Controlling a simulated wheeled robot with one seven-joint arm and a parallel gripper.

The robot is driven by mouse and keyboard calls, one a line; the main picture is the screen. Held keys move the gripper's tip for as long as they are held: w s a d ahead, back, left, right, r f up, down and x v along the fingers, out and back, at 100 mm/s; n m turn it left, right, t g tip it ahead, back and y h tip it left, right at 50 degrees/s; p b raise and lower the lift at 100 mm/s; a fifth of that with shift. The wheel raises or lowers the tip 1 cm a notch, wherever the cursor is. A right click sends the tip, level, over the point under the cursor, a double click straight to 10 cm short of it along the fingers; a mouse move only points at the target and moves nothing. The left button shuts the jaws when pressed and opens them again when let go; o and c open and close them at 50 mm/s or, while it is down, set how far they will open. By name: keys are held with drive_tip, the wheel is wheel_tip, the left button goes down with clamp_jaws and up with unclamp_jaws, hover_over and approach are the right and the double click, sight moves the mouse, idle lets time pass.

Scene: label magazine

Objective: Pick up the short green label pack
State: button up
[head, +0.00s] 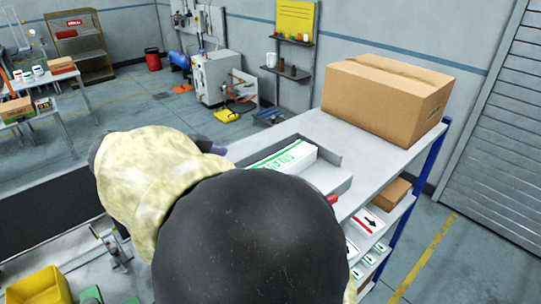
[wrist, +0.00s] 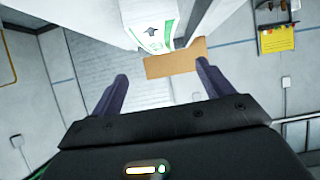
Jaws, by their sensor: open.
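A white label pack with green print (head: 284,158) lies in a grey tray (head: 338,183) on top of the shelf unit. In the wrist view, a white pack end with green edges and a dark arrow (wrist: 152,28) shows at the top, beyond the fingertips. My gripper (wrist: 162,70) is open, with its two dark fingers apart and nothing between them. The pack end is apart from the fingers. In the head view my arm hides most of the gripper and part of the tray. I cannot tell the pack's full length.
A large cardboard box (head: 385,95) stands on the shelf top behind the tray. It also shows in the wrist view (wrist: 175,59). Lower shelves hold packs with red (head: 368,220) and green marks and a small brown box (head: 391,193). A small red piece (head: 333,198) is at the tray's front.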

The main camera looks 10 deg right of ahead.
drive_tip(key=p+x, duration=0.2)
drive_tip(key=x, duration=0.3)
drive_tip(key=shift+w+d, duration=0.2)
drive_tip(key=shift+d, duration=0.1)
drive_tip(key=shift+w+d+f, duration=0.15)
drive_tip(key=shift+f, duration=0.2)
drive_tip(key=shift+w+d+f+p, duration=0.1)
drive_tip(key=shift+w+d+p, duration=0.1)
drive_tip(key=shift+d+p, duration=0.4)
drive_tip(key=p+x, duration=0.2)
drive_tip(key=x, duration=0.1)
drive_tip(key=shift+d+f, duration=0.1)
drive_tip(key=shift+f, duration=0.05)
drive_tip(key=shift+w+d+f, duration=0.2)
drive_tip(key=shift+f, duration=0.15)
drive_tip(key=c, duration=1.4)
